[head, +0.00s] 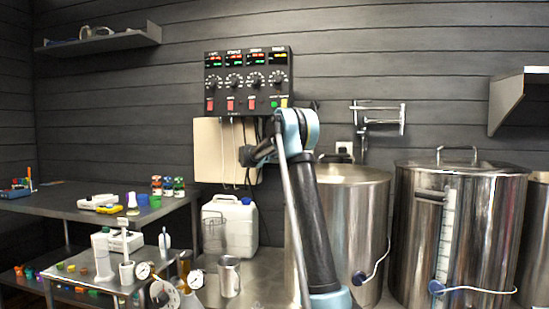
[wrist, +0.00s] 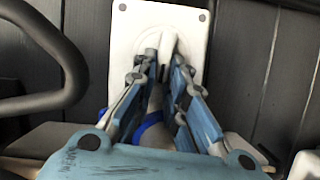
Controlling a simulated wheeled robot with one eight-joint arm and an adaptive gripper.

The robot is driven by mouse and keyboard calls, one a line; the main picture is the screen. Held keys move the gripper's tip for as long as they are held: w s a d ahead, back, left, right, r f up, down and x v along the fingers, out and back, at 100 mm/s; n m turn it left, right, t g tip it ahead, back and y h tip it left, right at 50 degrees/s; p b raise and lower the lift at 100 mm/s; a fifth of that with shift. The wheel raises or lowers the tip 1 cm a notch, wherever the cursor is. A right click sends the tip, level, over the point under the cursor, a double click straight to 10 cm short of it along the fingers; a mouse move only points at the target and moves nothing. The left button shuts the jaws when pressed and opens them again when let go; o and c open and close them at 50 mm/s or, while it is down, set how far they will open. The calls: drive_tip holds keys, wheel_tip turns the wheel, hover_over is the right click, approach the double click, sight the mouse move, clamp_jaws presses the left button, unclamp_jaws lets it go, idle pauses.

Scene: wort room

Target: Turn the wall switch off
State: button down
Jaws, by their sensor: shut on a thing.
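In the wrist view the wall switch (wrist: 185,17) is a white plate with dark screws at its corners and a pale raised lever in its middle. My gripper (wrist: 164,62) reaches over the plate with its two blue fingers close together. It is shut on the switch's lever, which the fingertips partly cover. The lever's exact position is hard to tell. In the head view my gripper is mostly hidden behind my own arm.
A black control box (head: 248,80) with knobs and red switches hangs on the wall left of my arm. Large steel kettles (head: 460,235) stand at the right. A metal wall pipe (head: 380,106) sticks out above them. A dark curved tube (wrist: 72,75) is close left of my gripper.

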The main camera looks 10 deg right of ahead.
drive_tip(key=shift+d, duration=0.15)
drive_tip(key=c, duration=1.6)
unclamp_jaws()
drive_tip(key=shift+w, duration=0.15)
drive_tip(key=shift+f, duration=0.1)
drive_tip(key=v, duration=1.2)
drive_tip(key=shift+f, duration=0.1)
